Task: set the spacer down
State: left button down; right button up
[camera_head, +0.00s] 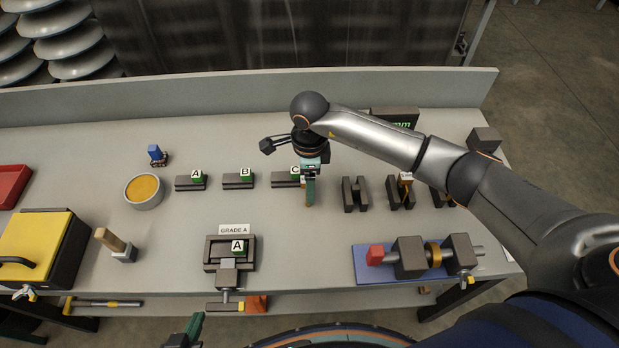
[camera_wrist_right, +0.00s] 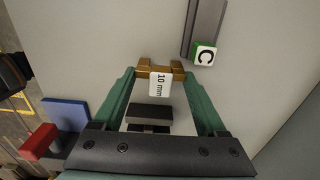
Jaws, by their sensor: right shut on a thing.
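My right gripper (camera_wrist_right: 160,72) is shut on a brass spacer (camera_wrist_right: 177,70) with a white "10 mm" label, held between the green fingertips. In the head view the right gripper (camera_head: 310,192) points down over the table, just right of the dark bar with the green C block (camera_head: 295,171). The spacer is mostly hidden there, and I cannot tell whether it touches the table. An empty-looking slotted dark block (camera_head: 348,194) stands just right of this gripper. My left gripper (camera_head: 187,332) shows only partly at the bottom edge; its opening is unclear.
Other slotted blocks (camera_head: 394,193) stand further right, one holding a labelled brass piece. A blue base (camera_head: 370,270) with a clamp-like fixture is at front right. Bars with A and B blocks, a yellow-filled bowl (camera_head: 144,191) and the GRADE A vise (camera_head: 217,249) are to the left.

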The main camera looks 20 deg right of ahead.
jog(key=shift+f, duration=0.15)
jog(key=o, duration=1.4)
jog(key=shift+r, duration=0.45)
notch_tip(320, 180, up, 12)
jog(key=b, duration=0.1)
jog(key=shift+f, duration=0.25)
